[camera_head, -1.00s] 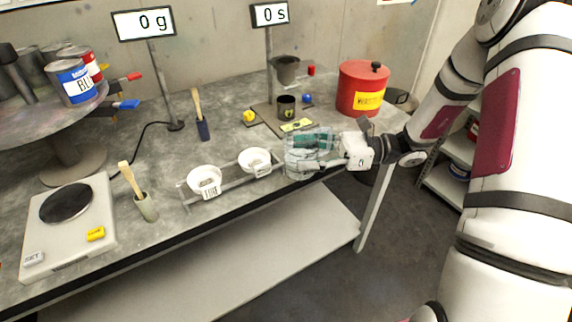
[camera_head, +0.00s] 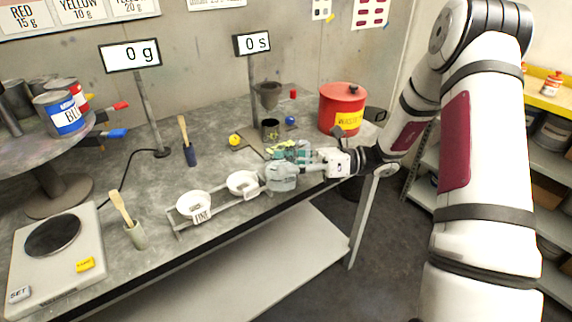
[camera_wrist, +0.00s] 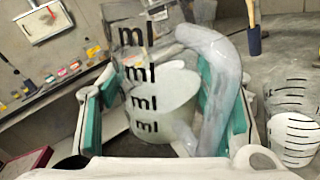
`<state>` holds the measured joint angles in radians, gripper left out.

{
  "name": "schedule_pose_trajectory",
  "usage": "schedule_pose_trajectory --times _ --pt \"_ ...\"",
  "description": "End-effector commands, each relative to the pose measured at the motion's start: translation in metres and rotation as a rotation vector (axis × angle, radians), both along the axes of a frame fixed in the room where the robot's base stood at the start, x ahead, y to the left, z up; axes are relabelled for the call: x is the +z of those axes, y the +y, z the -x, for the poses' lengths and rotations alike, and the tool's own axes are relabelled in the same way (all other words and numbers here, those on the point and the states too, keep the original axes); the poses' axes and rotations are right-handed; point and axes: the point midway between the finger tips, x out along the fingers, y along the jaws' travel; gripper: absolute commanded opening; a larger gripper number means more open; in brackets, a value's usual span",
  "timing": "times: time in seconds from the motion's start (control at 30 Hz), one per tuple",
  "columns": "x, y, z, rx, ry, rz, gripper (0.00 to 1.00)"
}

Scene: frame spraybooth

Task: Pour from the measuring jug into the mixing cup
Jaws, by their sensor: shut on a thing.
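My gripper (camera_head: 290,158) is at the front edge of the bench, its teal-padded fingers shut on the clear measuring jug (camera_head: 281,178). In the wrist view, the jug (camera_wrist: 160,95) is between the pads, with black "ml" marks on its wall and a curved handle on the right. A pale mass shows inside or through its wall; I cannot tell its level. A dark cup (camera_head: 270,131), which may be the mixing cup, stands behind the gripper on the bench, apart from the jug. The gripper hides part of the jug.
A rack with two white strainers (camera_head: 195,206) stands left of the jug. A grey funnel-shaped cup (camera_head: 268,94), yellow object (camera_head: 234,140), blue ball (camera_head: 290,120) and red can (camera_head: 342,108) are behind. A scale (camera_head: 80,270) is at front left.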

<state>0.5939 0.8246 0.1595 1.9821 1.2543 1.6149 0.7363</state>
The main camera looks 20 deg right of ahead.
Motion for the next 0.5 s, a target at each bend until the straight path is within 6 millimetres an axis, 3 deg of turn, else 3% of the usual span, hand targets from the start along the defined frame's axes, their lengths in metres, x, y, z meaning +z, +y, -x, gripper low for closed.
schedule_pose_trajectory --times 0.5 --pt "-0.006 -0.003 -0.010 0.000 0.046 -0.015 0.24"
